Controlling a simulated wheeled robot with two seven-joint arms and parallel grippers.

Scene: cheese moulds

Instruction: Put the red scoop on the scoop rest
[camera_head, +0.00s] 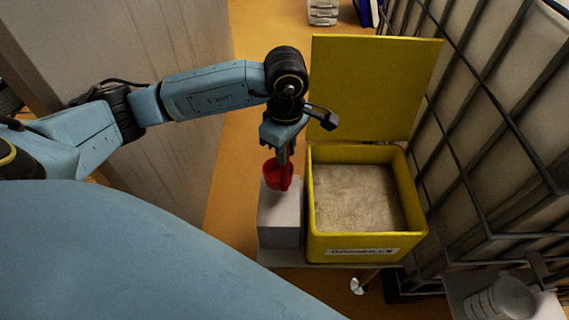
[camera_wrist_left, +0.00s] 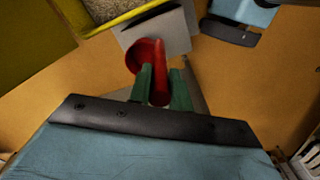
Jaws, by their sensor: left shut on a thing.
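The red scoop (camera_head: 277,176) hangs below my left gripper (camera_head: 284,150), which is shut on it. In the left wrist view the scoop (camera_wrist_left: 146,56) shows between the green fingers of the gripper (camera_wrist_left: 162,82). A pale grey block (camera_head: 280,226), which looks like the scoop rest, stands just left of the yellow bin. The scoop overlaps the block's top back edge in the head view; I cannot tell whether they touch. The block's grey top also shows beyond the scoop in the left wrist view (camera_wrist_left: 176,38). My right gripper is not in view.
The yellow bin (camera_head: 367,247) holds pale granular stuff, and its yellow lid (camera_head: 372,85) stands open behind it. A caged tank (camera_head: 490,120) closes off the right side. A pale wall (camera_head: 150,45) stands left. Orange floor (camera_head: 238,140) lies open between.

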